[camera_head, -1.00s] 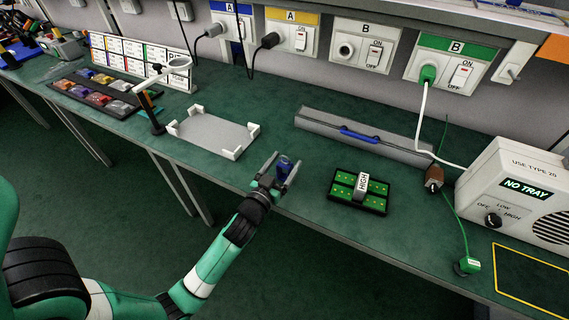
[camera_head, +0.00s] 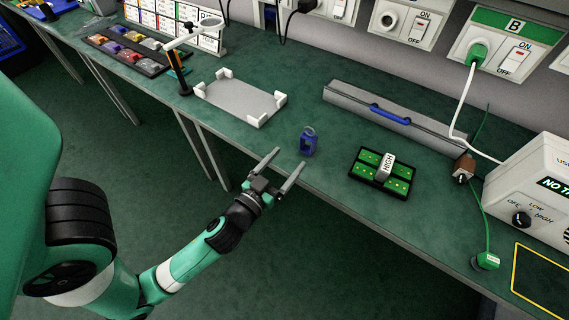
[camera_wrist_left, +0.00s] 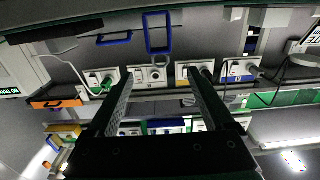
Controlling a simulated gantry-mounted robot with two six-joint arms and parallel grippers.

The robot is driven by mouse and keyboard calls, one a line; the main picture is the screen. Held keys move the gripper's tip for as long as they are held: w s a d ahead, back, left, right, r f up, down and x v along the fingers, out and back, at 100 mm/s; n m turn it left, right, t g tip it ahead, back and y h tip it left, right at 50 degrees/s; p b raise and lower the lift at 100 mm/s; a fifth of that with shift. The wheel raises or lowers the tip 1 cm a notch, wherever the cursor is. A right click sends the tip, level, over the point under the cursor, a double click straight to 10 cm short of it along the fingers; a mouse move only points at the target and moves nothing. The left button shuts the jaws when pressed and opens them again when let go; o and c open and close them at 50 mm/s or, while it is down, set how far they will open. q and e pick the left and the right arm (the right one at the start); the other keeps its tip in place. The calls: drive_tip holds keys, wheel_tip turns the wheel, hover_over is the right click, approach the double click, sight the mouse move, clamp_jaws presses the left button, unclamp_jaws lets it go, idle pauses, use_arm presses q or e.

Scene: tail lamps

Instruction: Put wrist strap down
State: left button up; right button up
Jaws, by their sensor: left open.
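The wrist strap (camera_head: 308,145), a small blue block-shaped item with a loop at its top, stands upright on the green bench near the front edge. My left gripper (camera_head: 285,163) is open and empty, just in front of the strap at the bench edge, with its fingers apart from it. My right gripper is in neither view.
A grey tray (camera_head: 240,100) with white corners lies left of the strap. A green board with a HIGH block (camera_head: 381,175) lies to the right. A long grey case with a blue handle (camera_head: 390,114) is behind. Bare bench surrounds the strap.

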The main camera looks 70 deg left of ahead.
use_arm(q)
drive_tip(key=shift+s+d, duration=0.1)
drive_tip(key=shift+s, duration=0.05)
drive_tip(key=shift+r, duration=0.1)
drive_tip(key=w+d+r+t+h, duration=0.1)
drive_tip(key=w+d+r+t, duration=0.15)
drive_tip(key=w+r, duration=0.45)
drive_tip(key=w+d+r+m+t+h, duration=0.1)
drive_tip(key=w+d+r+t, duration=0.15)
drive_tip(key=r, duration=0.75)
drive_tip(key=w+d+r+t+h, duration=0.1)
drive_tip(key=w+d+r+t, duration=0.2)
drive_tip(key=r, duration=0.6)
drive_tip(key=s+d+r+m+t+h, duration=0.1)
drive_tip(key=d+r+h, duration=0.4)
drive_tip(key=r, duration=0.5)
drive_tip(key=s+d+r+m+t+h, duration=0.2)
drive_tip(key=d+r+m+t+h, duration=0.2)
drive_tip(key=r, duration=0.7)
drive_tip(key=d+m+h, duration=0.1)
drive_tip(key=d+m, duration=0.1)
drive_tip(key=d, duration=0.1)
drive_tip(key=shift+d+m, duration=0.15)
drive_tip(key=shift+m, duration=0.15)
drive_tip(key=shift+s, duration=0.1)
